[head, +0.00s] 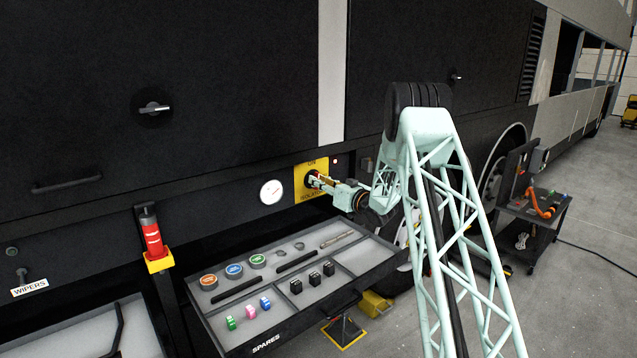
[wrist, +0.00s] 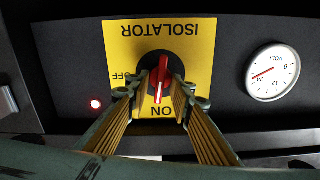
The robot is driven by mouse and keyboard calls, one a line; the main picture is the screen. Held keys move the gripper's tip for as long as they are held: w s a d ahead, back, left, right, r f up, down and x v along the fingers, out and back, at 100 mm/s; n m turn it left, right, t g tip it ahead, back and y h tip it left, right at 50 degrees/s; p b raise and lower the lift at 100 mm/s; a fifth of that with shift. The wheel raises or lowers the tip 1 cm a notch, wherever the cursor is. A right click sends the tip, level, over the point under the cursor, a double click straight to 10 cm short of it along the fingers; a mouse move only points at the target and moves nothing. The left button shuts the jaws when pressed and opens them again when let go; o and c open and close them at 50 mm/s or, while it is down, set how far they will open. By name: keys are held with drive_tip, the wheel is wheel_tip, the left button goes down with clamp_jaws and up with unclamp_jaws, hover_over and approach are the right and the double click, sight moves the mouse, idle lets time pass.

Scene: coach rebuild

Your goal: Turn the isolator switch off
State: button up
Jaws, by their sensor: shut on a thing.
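The isolator switch is a red handle (wrist: 162,80) on a black round base, on a yellow plate (wrist: 125,45) marked ISOLATOR, ON and OFF. The wrist view shows the plate upside down. The handle is in line with the ON mark, and OFF is to its left in that view. My gripper (wrist: 162,90) is shut on the red handle, one finger on each side of it. In the head view the yellow plate (head: 301,172) is on the coach's dark side, and my gripper (head: 314,181) hides most of the switch.
A round volt gauge (head: 271,192) sits beside the plate, its needle near 24 in the wrist view (wrist: 272,72). A small red lamp (wrist: 95,104) is lit. Below is a spares tray (head: 245,315) with caps and small parts.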

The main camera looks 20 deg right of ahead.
drive_tip(key=shift+d+f+m+p, duration=0.1)
drive_tip(key=shift+m+p, duration=0.5)
drive_tip(key=shift+m, duration=2.05)
drive_tip(key=shift+d+f+m+p, duration=0.1)
drive_tip(key=shift+m+p, duration=0.5)
drive_tip(key=shift+m, duration=2.1)
drive_tip(key=shift+d+f+m+p, duration=0.1)
drive_tip(key=shift+m+p, duration=0.5)
drive_tip(key=shift+m, duration=2.05)
drive_tip(key=o, duration=0.8)
drive_tip(key=v, duration=1.2)
drive_tip(key=shift+f, duration=0.1)
